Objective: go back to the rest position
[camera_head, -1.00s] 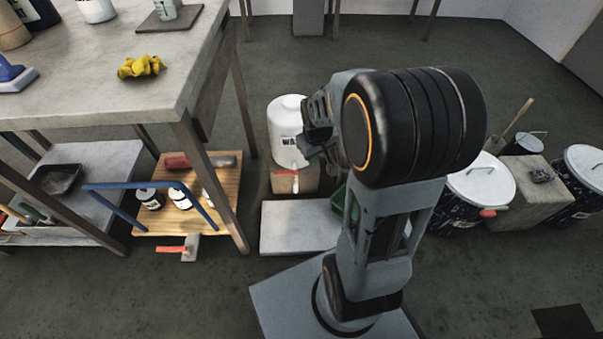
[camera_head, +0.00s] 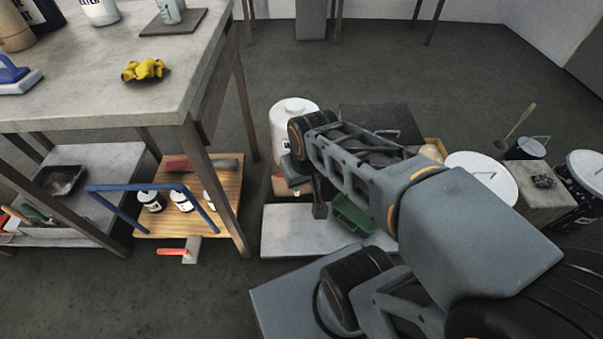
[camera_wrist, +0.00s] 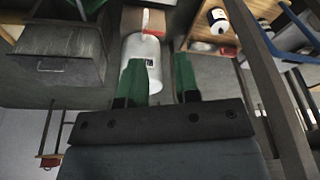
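My gripper (camera_wrist: 161,82) shows in the wrist view, with its two green fingers apart and nothing held between them. In the head view my arm reaches from the lower right up toward the white container (camera_head: 294,122), then bends down; the fingers cannot be made out clearly there. The white container also shows in the wrist view (camera_wrist: 140,51), upside down and beyond the fingers. I cannot tell the distance between it and the gripper.
A workbench (camera_head: 98,104) with a yellow cloth (camera_head: 144,69) stands at the left. Below it is a wooden board (camera_head: 228,178) with several bottles. A green tray (camera_head: 350,215) sits by my arm. Lidded buckets (camera_head: 482,170) stand at the right. The far floor is open.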

